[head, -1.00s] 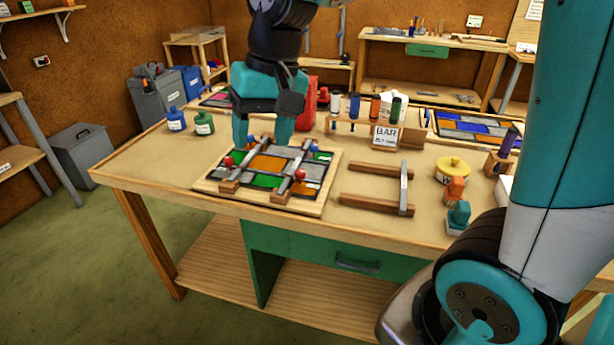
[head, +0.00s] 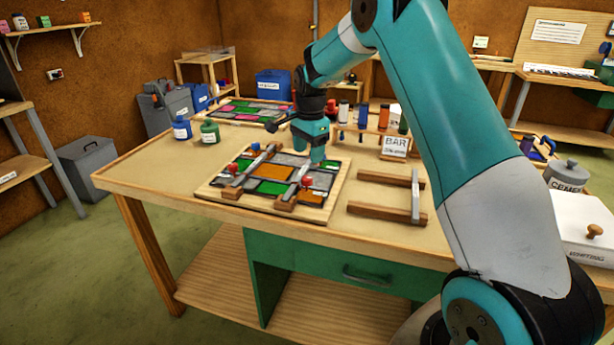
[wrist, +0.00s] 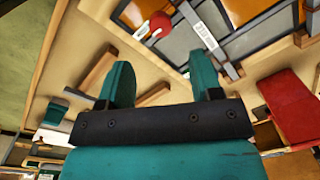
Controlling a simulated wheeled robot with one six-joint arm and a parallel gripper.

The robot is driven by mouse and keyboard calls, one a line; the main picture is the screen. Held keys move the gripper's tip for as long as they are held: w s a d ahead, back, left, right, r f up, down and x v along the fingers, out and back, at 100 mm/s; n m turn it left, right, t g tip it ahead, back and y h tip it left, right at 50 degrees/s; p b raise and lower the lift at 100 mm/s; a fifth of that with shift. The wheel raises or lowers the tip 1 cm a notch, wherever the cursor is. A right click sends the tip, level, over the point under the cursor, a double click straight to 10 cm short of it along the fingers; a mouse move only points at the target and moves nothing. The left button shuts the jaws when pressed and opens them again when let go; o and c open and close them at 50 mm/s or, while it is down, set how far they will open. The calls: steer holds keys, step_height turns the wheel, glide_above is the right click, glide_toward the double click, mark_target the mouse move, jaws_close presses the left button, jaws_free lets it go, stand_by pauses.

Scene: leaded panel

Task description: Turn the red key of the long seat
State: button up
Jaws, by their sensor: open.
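The leaded panel (head: 270,187) lies on a light wooden board on the bench. Bars with wooden end blocks cross it. I cannot tell which bar is the long seat. My gripper (head: 316,157) is over the panel's far right corner, its fingers open and pointing down. In the wrist view, one red key (wrist: 159,24) with a white label sits beyond the open fingers (wrist: 162,82), apart from them. Nothing is between the fingers.
A wooden frame with a metal bar (head: 416,195) lies right of the panel. A rack of coloured tubes and a BAR card (head: 395,146) stand behind. The bench's front left is clear.

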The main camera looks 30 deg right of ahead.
mark_target(307, 177)
steer(key=f, duration=0.5)
steer(key=f+p, duration=0.1)
steer(key=f, duration=0.2)
steer(key=shift+w+f, duration=0.25)
steer(key=shift+f, duration=0.05)
steer(key=c, duration=0.9)
